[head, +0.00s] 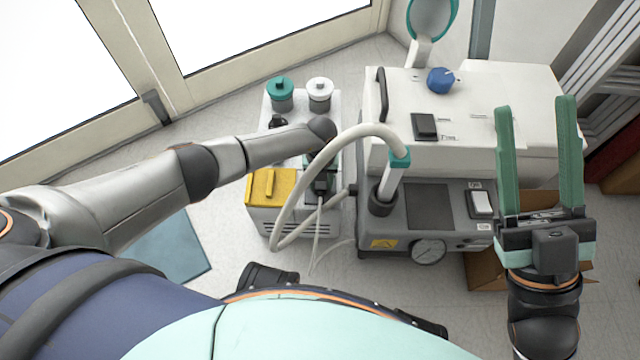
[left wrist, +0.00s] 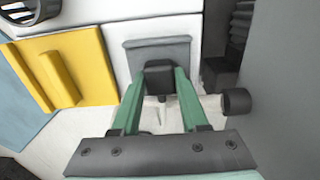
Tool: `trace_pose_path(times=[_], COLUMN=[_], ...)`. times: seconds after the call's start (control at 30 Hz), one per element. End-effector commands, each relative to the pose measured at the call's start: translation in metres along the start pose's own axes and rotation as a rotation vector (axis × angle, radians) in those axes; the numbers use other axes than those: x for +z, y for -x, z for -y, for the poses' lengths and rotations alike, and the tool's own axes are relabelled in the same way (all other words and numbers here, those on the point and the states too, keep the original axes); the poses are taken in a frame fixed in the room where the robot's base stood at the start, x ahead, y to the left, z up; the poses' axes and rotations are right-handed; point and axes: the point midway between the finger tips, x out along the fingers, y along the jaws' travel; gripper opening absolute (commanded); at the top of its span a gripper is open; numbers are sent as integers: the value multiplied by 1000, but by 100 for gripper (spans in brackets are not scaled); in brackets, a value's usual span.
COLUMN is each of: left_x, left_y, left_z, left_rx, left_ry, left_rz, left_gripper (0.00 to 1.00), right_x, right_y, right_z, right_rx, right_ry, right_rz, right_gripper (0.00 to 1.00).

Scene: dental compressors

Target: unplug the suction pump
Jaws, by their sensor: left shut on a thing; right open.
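A black plug (left wrist: 160,74) sits at a grey socket panel (left wrist: 160,50) on a white housing. My left gripper (left wrist: 160,84) is shut on the plug, with a green finger on each side. In the head view, my left gripper (head: 324,178) is partly hidden by my arm and the pale hose. A thin pale cable (head: 318,220) hangs below it. The plug touches or nearly touches the panel; I cannot tell how deep it sits. My right gripper (head: 541,165) is open and empty, in front of the machines at right.
Two capped jars (head: 319,94) stand behind. A white cabinet (head: 460,115) is at the back.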

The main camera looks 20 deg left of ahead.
Motion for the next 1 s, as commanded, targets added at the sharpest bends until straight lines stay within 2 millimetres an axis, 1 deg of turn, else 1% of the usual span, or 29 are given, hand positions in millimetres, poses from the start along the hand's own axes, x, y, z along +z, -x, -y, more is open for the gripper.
trace_pose_path(times=[0.03, 1.0], left_x=[0, 1], left_y=[5, 44], left_z=[0, 0], left_rx=[-1, 0], left_ry=[0, 0], left_rz=[1, 1], left_gripper=[0, 0], right_x=[-3, -28], right_y=[-3, -27], right_z=[-2, -14], right_rx=[-1, -3], right_ry=[1, 2], right_rz=[0, 1], right_gripper=[50, 50])
